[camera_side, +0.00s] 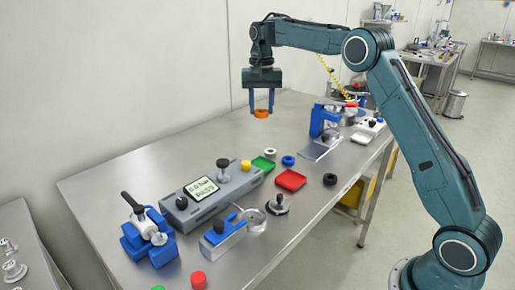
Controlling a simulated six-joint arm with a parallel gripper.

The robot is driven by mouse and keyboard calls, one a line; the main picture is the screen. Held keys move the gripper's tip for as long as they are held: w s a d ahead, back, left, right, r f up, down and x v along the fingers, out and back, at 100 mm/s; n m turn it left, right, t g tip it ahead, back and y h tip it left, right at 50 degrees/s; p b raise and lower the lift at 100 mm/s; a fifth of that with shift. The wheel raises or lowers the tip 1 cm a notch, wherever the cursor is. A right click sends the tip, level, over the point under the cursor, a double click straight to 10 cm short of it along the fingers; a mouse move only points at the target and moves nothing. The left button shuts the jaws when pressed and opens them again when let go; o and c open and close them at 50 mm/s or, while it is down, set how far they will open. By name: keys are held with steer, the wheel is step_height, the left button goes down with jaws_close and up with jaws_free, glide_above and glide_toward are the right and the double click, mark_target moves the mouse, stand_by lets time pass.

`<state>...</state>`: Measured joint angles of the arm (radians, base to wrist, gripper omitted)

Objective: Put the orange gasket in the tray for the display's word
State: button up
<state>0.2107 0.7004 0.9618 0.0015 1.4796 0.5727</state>
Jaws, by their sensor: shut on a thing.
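My gripper (261,105) is shut on the orange gasket (262,113), a ring held between its blue fingertips above the back part of the steel table. The display (200,188) is on a grey box at the left. It shows a bar reading with a word below that looks like "PASS", but the text is small. A green tray (263,164) and a red tray (291,180) lie on the table right of the display box. The gripper is above and behind both trays, apart from them. Both trays look empty.
A blue clamp stand (322,125) is at the right. A black knob (222,168) stands up from the box. The table (180,150) is clear at back left.

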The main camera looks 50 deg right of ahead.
glide_above(261, 166)
step_height(261, 166, down, 14)
steer(key=shift+r, duration=0.25)
steer(key=shift+f, duration=0.15)
steer(key=shift+f, duration=1.95)
steer(key=shift+f, duration=0.15)
steer(key=o, duration=0.5)
steer(key=shift+c, duration=0.2)
